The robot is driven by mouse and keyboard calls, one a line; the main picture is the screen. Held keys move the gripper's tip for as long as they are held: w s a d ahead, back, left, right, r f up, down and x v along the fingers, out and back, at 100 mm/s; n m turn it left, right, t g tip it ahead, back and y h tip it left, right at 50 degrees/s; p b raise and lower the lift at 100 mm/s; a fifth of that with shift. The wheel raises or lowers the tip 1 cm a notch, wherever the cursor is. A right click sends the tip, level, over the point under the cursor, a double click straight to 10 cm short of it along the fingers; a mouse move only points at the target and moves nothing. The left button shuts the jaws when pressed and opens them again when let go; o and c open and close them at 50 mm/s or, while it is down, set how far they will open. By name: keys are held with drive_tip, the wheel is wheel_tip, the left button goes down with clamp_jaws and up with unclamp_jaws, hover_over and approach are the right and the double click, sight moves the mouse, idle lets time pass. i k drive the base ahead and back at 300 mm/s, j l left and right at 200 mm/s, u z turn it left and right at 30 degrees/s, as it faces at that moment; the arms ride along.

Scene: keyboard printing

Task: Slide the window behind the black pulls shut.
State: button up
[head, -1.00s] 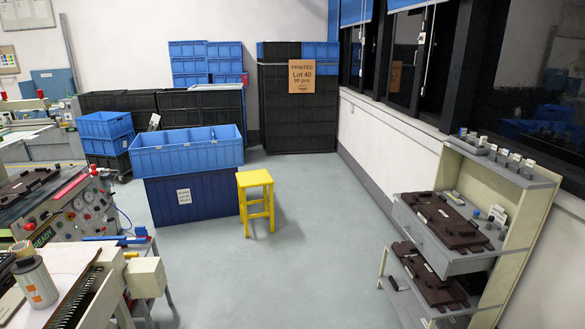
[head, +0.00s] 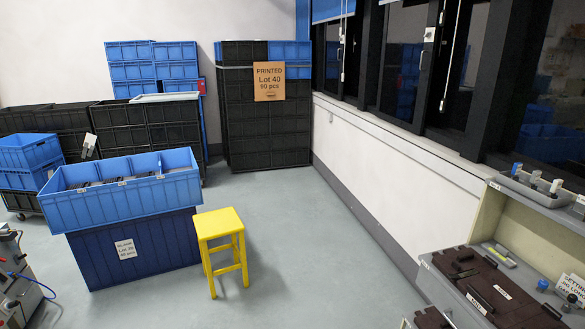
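A row of dark-framed windows (head: 403,72) runs along the right wall above a white sill. Blue blinds (head: 333,8) hang at the top of the far windows. Small white fittings (head: 430,34) sit on the dark frames. I cannot tell which cord ends are the black pulls, or which pane stands open. The window tops are cut off by the picture edge. My gripper is not in view.
A yellow stool (head: 222,240) stands beside a dark blue crate stack (head: 133,252) topped by a lighter blue crate (head: 130,190). Black crates (head: 262,125) stand at the back. A shelf rack (head: 484,218) with dark parts blocks the right foreground. The floor (head: 325,250) between is clear.

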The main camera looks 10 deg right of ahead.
sight(408, 57)
drive_tip(key=i, duration=2.1)
drive_tip(key=i+l+z, duration=0.15)
drive_tip(key=i+z, duration=0.7)
drive_tip(key=i, duration=0.15)
drive_tip(key=i+j+z, duration=0.25)
drive_tip(key=i+z, duration=0.15)
drive_tip(key=i, duration=0.1)
